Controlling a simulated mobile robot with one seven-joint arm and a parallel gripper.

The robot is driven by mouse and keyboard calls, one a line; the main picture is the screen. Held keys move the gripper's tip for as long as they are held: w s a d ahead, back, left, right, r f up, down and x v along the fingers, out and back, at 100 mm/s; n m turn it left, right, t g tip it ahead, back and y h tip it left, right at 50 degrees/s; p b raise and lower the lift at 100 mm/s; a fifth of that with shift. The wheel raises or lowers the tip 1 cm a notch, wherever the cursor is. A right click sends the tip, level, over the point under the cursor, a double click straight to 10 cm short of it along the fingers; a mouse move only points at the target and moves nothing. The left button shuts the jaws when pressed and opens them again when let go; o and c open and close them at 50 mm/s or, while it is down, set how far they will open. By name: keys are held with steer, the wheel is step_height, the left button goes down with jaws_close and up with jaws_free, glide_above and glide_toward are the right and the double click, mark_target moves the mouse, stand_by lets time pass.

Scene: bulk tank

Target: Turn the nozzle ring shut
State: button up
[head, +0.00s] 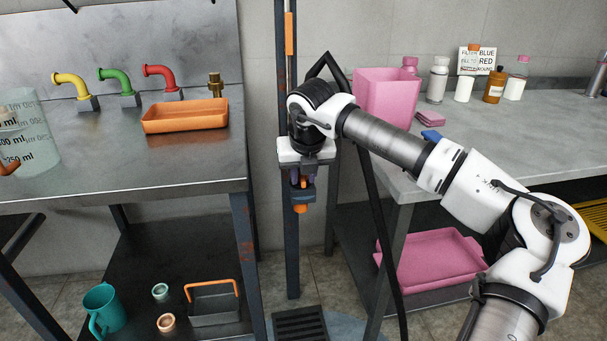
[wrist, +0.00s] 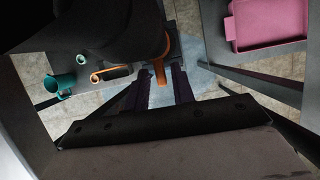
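A dark rounded shape hides much of the wrist view, and contact with the ring cannot be seen.
The post (head: 291,250) and a black hose (head: 374,215) run close to my gripper. The left bench holds an orange tray (head: 185,117). The right bench holds a pink bin (head: 386,97) and several bottles. A pink tray (head: 430,262) sits on the lower shelf.

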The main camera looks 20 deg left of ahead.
steer(key=shift+o, duration=0.5)
steer(key=p+v, duration=0.1)
steer(key=v, duration=1.2)
steer(key=shift+s+r, duration=0.15)
steer(key=shift+r, duration=0.2)
